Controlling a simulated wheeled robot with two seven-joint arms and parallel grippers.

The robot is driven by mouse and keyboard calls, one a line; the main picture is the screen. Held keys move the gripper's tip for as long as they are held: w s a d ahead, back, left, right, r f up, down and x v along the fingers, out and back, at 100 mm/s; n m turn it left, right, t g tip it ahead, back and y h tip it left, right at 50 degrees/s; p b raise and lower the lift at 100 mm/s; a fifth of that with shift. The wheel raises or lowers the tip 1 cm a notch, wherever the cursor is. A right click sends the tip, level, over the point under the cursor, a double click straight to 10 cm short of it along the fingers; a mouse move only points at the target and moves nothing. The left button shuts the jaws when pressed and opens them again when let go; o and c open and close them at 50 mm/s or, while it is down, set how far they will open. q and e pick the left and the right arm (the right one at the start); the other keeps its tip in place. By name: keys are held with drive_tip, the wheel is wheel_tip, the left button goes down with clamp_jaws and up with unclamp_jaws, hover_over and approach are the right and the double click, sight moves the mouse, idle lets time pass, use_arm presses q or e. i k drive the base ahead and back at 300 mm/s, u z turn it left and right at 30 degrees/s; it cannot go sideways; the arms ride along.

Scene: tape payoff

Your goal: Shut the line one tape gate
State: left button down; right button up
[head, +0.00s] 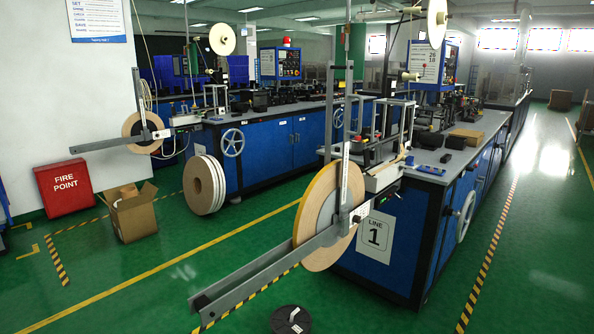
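The line one machine (400,240) is a blue cabinet with a "LINE 1" sign (376,234) on its near end. A large tape roll (318,222) with a yellow rim and pale centre hangs at that end. A long grey bar (262,270) runs from the machine past the roll's face and out to the lower left. A grey upright bar (343,190) crosses the roll near its hub and rises above it. I cannot tell which of these bars is the tape gate, or see a latch clearly. Neither of my grippers is in view.
A second blue machine (262,145) behind has a similar roll (141,132) and bar (108,143). Thick rolls (204,185) lean near it. An open carton (133,213) and a red fire point box (65,187) stand left. Green floor is clear at lower left and right.

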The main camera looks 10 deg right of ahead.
sight(366, 156)
drive_tip(key=z, duration=0.65)
drive_tip(key=i, duration=1.8)
drive_tip(key=z, duration=0.9)
